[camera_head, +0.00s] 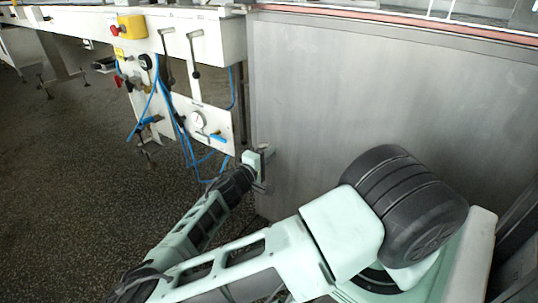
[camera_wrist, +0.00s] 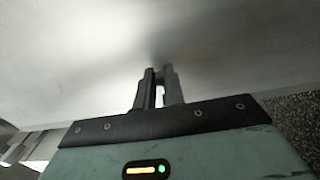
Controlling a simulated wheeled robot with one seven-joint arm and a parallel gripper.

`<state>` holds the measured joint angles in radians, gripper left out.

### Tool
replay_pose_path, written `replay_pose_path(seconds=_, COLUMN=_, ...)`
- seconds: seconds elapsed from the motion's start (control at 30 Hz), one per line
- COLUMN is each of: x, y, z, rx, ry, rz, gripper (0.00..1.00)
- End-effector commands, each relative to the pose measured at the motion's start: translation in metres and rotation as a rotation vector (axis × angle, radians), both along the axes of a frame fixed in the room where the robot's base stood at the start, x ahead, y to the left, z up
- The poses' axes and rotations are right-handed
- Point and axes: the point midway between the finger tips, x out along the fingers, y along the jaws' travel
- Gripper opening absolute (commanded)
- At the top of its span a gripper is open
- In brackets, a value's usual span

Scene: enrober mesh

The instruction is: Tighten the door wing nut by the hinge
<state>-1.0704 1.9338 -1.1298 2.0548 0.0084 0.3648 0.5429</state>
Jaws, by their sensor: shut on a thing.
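The large grey metal door panel (camera_head: 385,95) fills the right of the head view, and its pale surface (camera_wrist: 85,45) fills the upper wrist view. My gripper (camera_head: 264,168) is at the lower left part of this panel, close to its left edge. In the wrist view my gripper's two dark fingers (camera_wrist: 159,76) point at the panel and are close together, with a narrow bright gap between them. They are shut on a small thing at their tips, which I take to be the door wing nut. It is mostly hidden by the fingers, and its turn cannot be read.

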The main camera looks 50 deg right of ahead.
Motion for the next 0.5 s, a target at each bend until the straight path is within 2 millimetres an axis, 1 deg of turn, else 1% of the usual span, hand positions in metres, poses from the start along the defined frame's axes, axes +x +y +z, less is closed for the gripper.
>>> replay_pose_path(seconds=0.03, x=-0.0017, y=0.0002, z=-0.0025, rx=0.003, ry=-0.008, rz=-0.003, gripper=0.0)
replay_pose_path(seconds=0.5, x=-0.0017, y=0.0002, z=-0.0031, rx=0.006, ry=-0.027, rz=-0.003, gripper=0.0)
